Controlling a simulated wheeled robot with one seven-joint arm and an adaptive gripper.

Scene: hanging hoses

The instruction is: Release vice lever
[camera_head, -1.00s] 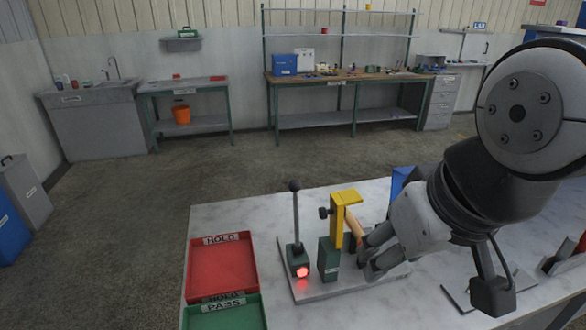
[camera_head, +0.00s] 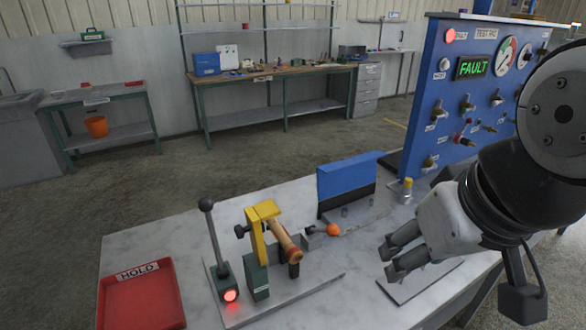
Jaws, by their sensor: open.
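The vice stands on a grey base plate (camera_head: 316,288) on the table. It has a green block (camera_head: 256,279) with a yellow clamp frame (camera_head: 260,222). A wooden-coloured cylinder with a brass end (camera_head: 287,243) sits tilted at the yellow frame. To its left, a lever with a dark ball knob (camera_head: 207,205) leans up from a green box with a lit red lamp (camera_head: 231,296). My gripper (camera_head: 389,262) is open and empty, right of the vice and clear of the lever and cylinder.
A red HOLD tray (camera_head: 140,299) lies left of the vice. Behind stand a blue box-like guard (camera_head: 346,184) and an orange ball knob (camera_head: 333,230). A blue test panel (camera_head: 474,92) showing FAULT rises at the back right. Bare tabletop lies left of the guard.

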